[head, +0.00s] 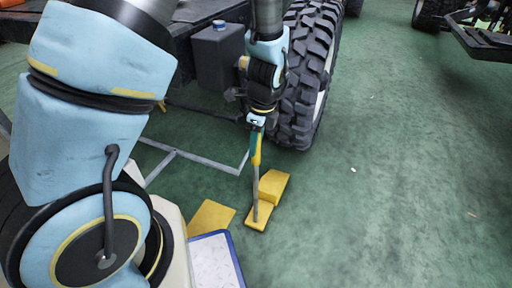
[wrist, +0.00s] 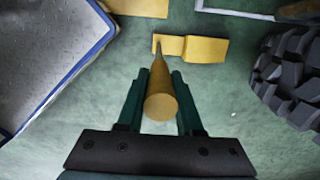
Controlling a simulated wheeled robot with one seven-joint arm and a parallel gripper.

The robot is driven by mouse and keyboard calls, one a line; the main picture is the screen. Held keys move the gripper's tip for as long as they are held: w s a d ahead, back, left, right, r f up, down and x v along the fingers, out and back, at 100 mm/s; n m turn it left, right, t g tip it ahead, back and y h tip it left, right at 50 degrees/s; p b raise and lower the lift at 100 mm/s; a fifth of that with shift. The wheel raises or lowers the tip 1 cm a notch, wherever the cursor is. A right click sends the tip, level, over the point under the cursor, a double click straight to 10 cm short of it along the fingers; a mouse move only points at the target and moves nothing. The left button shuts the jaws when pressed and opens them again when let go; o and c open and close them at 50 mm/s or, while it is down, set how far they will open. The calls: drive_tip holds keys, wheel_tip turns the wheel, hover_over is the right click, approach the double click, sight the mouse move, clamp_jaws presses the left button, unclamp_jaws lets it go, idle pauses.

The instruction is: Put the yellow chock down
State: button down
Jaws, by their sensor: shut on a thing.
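My gripper (head: 256,140) points down beside the big tyre. In the wrist view its dark green fingers (wrist: 160,80) are closed around the round, yellow-brown top of a rod (wrist: 161,104). The rod reaches down to a stepped yellow chock (wrist: 204,49), like a handle on it. In the head view the chock (head: 273,187) has a low part, where the rod ends, and a higher wedge nearer the tyre. It appears to be at floor level; I cannot tell whether it fully rests there. The wedge is close to the tyre, but contact is not clear.
Another flat yellow piece (head: 211,217) lies left of the chock. A blue-rimmed white tray (head: 216,262) is in front of it. The tyre (head: 303,75) and a grey metal frame (head: 205,163) stand close by. Green floor (head: 390,190) to the right is clear.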

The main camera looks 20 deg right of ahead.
drive_tip(key=shift+f, duration=0.15)
drive_tip(key=c, duration=0.6)
unclamp_jaws()
drive_tip(key=shift+f, duration=0.1)
drive_tip(key=shift+o, duration=0.2)
wheel_tip(320, 180, up, 12)
drive_tip(key=s+d+p, duration=0.1)
drive_tip(key=p, duration=0.4)
drive_tip(key=w+a+r+n, duration=0.1)
drive_tip(key=a+r+n, duration=0.2)
drive_tip(key=a+n, duration=0.9)
drive_tip(key=w+a+r+n+h, duration=0.1)
drive_tip(key=a+r+n, duration=0.3)
drive_tip(key=a+n, duration=0.9)
drive_tip(key=shift+a+n+t+b, duration=0.3)
drive_tip(key=shift+a, duration=0.35)
drive_tip(key=shift+w+r, duration=0.1)
